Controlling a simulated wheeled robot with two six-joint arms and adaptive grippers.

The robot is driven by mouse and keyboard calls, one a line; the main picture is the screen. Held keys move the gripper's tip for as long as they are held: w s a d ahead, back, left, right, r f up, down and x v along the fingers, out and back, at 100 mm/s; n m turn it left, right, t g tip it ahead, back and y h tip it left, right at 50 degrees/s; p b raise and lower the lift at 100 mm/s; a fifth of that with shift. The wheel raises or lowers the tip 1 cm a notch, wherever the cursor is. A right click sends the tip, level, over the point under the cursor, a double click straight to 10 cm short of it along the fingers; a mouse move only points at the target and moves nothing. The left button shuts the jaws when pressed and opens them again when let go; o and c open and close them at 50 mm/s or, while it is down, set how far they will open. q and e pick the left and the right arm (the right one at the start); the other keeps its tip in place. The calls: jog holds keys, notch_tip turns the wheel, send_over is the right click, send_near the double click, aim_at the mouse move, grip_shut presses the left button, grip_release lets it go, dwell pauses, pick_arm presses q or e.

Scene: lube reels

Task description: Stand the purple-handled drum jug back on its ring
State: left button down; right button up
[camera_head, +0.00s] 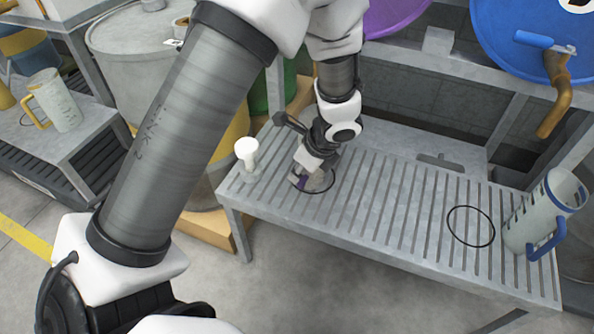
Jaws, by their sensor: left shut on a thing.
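My left gripper (312,168) is low over the left part of the slatted metal bench, shut on the purple-handled drum jug (319,182). Only a small grey part of the jug and a bit of purple show below the fingers; the gripper and wrist hide the rest. A black ring (333,184) is drawn on the bench around the jug's foot. I cannot tell whether the jug touches the bench or is fully inside the ring. My right gripper is not in view.
A blue-handled jug (536,212) stands at the bench's right end, beside an empty ring (471,226). Purple (393,14) and blue (527,38) drums lie behind. The bench middle is clear.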

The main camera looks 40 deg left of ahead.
pick_arm(q)
jog(key=shift+w+d+f, duration=0.1)
jog(key=shift+f, duration=0.1)
jog(key=shift+r, duration=0.1)
jog(key=c, duration=1.2)
grip_release()
jog(key=shift+o, duration=0.2)
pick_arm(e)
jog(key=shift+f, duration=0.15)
